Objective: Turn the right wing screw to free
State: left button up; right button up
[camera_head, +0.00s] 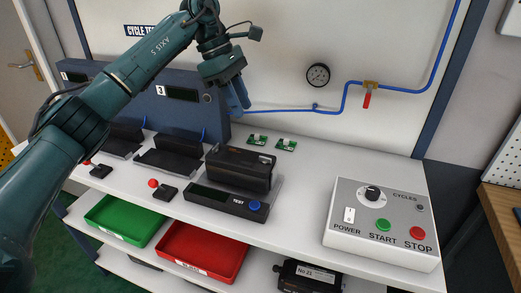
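A black valve positioner (240,168) sits in a dark test fixture (212,196) with a blue TEST button, near the middle of the white bench. I cannot make out a wing screw; any on the positioner or fixture is too small or hidden to tell. My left gripper (238,108) hangs above and behind the positioner, its blue fingers pointing down in front of the back panel, apart from the positioner. I cannot tell how far its fingers are parted. No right arm or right gripper shows.
A control box (381,222) with POWER, START and STOP stands at the right. Small green circuit boards (286,145) lie behind the positioner. Green (125,220) and red (203,251) trays sit below the front edge. A blue air line with a gauge (318,75) crosses the back panel.

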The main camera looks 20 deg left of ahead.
aim_at(264, 157)
pick_arm(q)
jog(key=p+x, duration=0.1)
jog(key=x, duration=1.2)
jog(key=shift+r, duration=0.1)
jog(key=shift+c, duration=0.5)
grip_shut()
